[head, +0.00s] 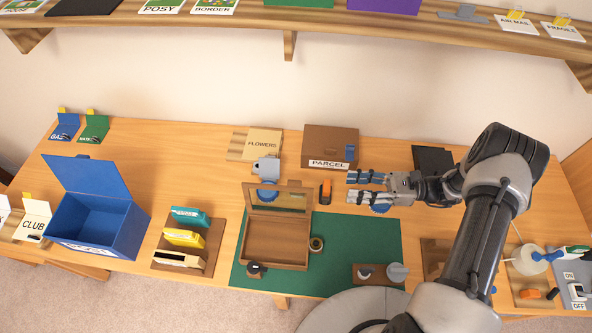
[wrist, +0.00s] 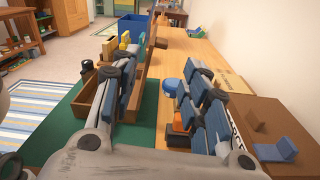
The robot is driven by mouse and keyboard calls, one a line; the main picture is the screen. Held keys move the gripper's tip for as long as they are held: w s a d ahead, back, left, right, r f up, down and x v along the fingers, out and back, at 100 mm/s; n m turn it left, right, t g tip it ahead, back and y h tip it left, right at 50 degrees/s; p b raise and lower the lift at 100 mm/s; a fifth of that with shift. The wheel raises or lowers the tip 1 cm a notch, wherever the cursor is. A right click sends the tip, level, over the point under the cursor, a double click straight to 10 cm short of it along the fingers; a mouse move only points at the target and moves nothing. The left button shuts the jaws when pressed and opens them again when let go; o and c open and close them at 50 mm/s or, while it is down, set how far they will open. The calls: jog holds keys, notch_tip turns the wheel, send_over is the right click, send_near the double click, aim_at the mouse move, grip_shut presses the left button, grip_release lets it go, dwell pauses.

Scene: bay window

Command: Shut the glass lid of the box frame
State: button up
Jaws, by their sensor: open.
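The box frame is a shallow open wooden box (head: 274,251) on the green mat (head: 340,273) in the head view. Its wood-rimmed glass lid (head: 279,185) stands raised along the back edge, leaving the inside open. My gripper (head: 349,187) is open and empty, to the right of the raised lid and apart from it, with its fingers pointing left. In the wrist view the box frame (wrist: 88,79) is partly hidden behind the left finger.
An orange-and-black object (head: 326,191) stands between the lid and my gripper. A parcel box (head: 330,140) and FLOWERS box (head: 265,140) are behind. A small round roll (head: 316,244) sits beside the frame's right side. A blue box (head: 98,225) stands open at left.

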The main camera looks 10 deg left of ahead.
send_near(295, 183)
jog(key=shift+m, duration=0.3)
jog(key=a, duration=0.6)
jog(key=s+a, duration=0.1)
jog(key=a, duration=0.3)
jog(key=shift+a+f, duration=0.1)
jog(key=shift+f, duration=0.05)
jog(key=shift+c, duration=0.4)
grip_shut()
